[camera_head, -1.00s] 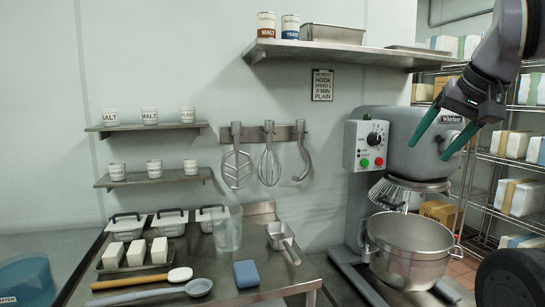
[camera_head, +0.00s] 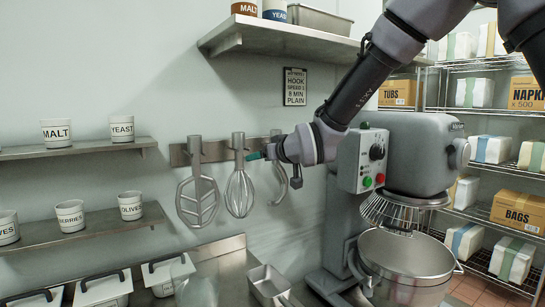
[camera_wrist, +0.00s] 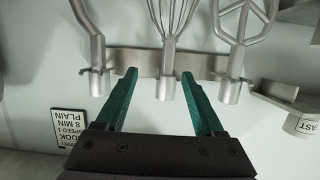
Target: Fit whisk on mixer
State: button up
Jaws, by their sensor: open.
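The wire whisk (camera_head: 239,192) hangs by its shank from a metal wall rack, wires down, between the flat beater and the hook. It also shows in the wrist view (camera_wrist: 166,88), which looks upside down. My gripper (camera_wrist: 159,74) is open and empty, its green fingertips either side of the whisk's shank in that view. In the head view my gripper (camera_head: 257,155) is just right of the shank; I cannot tell whether they touch. The grey mixer (camera_head: 415,150) stands at right, with a wire cage under its head above the steel bowl (camera_head: 408,255).
The flat beater (camera_head: 197,195) and dough hook (camera_head: 281,183) hang close beside the whisk. A steel shelf (camera_head: 285,36) with tins is above. Wall shelves with labelled cups are at left. A boxed storage rack stands behind the mixer.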

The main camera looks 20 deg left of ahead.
aim_at(241, 161)
jog(key=shift+s+a+x, duration=0.2)
jog(key=shift+x, duration=1.9)
jog(key=shift+s+a+x, duration=0.15)
jog(key=shift+s+x, duration=0.1)
jog(key=shift+x, duration=1.85)
jog(key=shift+s+a+x, duration=0.2)
jog(key=shift+x, duration=1.9)
jog(key=shift+c, duration=0.3)
grip_shut()
jog(key=shift+r, duration=0.1)
